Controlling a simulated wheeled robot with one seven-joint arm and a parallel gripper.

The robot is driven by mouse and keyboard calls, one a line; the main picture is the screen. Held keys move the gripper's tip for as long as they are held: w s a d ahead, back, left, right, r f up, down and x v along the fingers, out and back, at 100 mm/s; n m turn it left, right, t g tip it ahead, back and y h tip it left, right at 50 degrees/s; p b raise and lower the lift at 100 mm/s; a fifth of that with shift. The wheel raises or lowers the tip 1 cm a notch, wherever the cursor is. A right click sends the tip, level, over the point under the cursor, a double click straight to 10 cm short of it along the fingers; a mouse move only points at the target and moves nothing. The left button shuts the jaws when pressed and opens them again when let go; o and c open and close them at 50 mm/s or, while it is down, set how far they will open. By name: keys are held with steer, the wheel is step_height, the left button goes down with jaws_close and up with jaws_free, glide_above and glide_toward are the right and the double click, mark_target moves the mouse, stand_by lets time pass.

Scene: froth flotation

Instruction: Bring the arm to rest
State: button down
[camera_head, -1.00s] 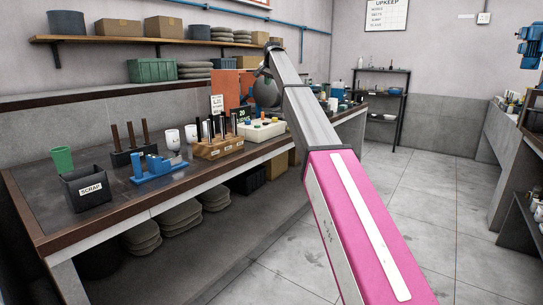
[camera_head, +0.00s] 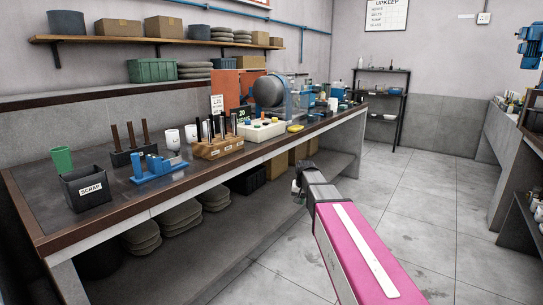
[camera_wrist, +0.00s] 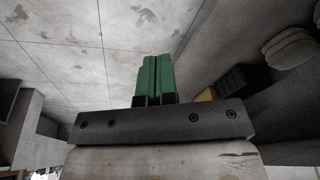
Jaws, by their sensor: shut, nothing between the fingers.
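My gripper shows in the wrist view with its two green fingers (camera_wrist: 155,78) together and nothing between them. Behind the fingers the view shows grey floor tiles and the underside area of the workbench. In the head view my pink and grey arm reaches up from the lower right and ends beside the front edge of the workbench (camera_head: 200,188), below the height of its top. The fingertips cannot be made out in the head view.
The bench carries a black scrap bin (camera_head: 87,188), a blue rack (camera_head: 158,168), a wooden tube rack (camera_head: 218,148) and an orange machine (camera_head: 232,90). Sacks (camera_head: 216,197) lie on the lower shelf. The floor (camera_head: 430,200) right of my arm is clear. A dark shelf stand (camera_head: 383,105) stands behind.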

steer(key=s+d+f, duration=0.1)
steer(key=s+f, duration=0.3)
steer(key=s, duration=0.4)
steer(key=s+d+f+n+g, duration=0.1)
steer(key=s+d+f, duration=0.1)
steer(key=s+f, duration=0.3)
steer(key=s+d+f+n+g, duration=0.1)
steer(key=s+f, duration=0.3)
steer(key=s, duration=0.9)
steer(key=shift+s+d+f, duration=0.25)
steer(key=shift+d, duration=0.5)
